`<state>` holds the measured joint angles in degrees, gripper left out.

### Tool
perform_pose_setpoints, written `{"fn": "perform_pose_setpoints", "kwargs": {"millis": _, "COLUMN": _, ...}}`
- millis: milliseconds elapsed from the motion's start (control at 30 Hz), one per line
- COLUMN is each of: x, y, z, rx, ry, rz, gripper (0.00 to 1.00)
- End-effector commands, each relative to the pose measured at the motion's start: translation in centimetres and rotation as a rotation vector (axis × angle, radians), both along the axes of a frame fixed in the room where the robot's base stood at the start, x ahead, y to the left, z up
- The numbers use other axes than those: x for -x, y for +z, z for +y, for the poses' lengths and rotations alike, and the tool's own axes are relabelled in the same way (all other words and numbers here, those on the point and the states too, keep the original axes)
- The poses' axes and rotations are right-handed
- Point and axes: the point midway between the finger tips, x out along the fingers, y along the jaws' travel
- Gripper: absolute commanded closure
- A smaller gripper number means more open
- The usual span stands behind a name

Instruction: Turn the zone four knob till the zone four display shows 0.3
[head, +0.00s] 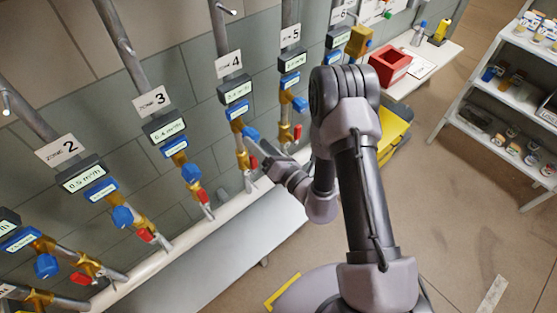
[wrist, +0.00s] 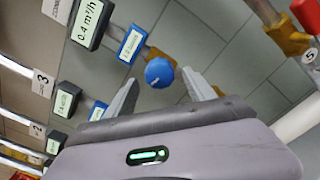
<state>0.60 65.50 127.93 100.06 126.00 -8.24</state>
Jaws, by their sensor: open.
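The zone four knob is a round blue knob (head: 250,133) below the "ZONE 4" sign (head: 229,64). In the wrist view the blue knob (wrist: 159,72) has a small white mark and appears between the fingertips. The zone four display (head: 235,91) is a dark box; in the wrist view the display (wrist: 89,22) reads 0.4 m³/h. My gripper (head: 266,150) is by the knob, partly hidden by the arm. In the wrist view my gripper (wrist: 160,79) is open, with a finger on each side of the knob. Contact cannot be told.
Zone three's display (head: 164,129) and blue knob (head: 191,173) are to the left, zone five's display (head: 291,59) to the right. Red valve handles hang below. A red bin (head: 389,66) stands on a white table; shelves (head: 507,90) are at the far right.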

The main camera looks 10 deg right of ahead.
Motion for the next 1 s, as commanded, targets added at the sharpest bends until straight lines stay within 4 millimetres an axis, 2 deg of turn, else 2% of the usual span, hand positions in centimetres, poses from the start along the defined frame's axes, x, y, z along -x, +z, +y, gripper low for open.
{"fn": "perform_pose_setpoints", "kwargs": {"millis": 300, "x": 8.0, "y": -0.1, "z": -5.8, "rx": -0.002, "ry": -0.011, "rz": 0.007, "gripper": 0.37}}
{"fn": "perform_pose_setpoints", "kwargs": {"millis": 433, "x": 10.2, "y": -0.1, "z": -7.1, "rx": -0.001, "ry": -0.009, "rz": 0.006, "gripper": 0.37}}
{"fn": "perform_pose_setpoints", "kwargs": {"millis": 600, "x": 11.3, "y": 0.0, "z": -7.7, "rx": -0.001, "ry": -0.004, "rz": 0.002, "gripper": 0.37}}
{"fn": "perform_pose_setpoints", "kwargs": {"millis": 1000, "x": 11.3, "y": 0.1, "z": -7.6, "rx": 0.0, "ry": 0.002, "rz": -0.003, "gripper": 0.37}}
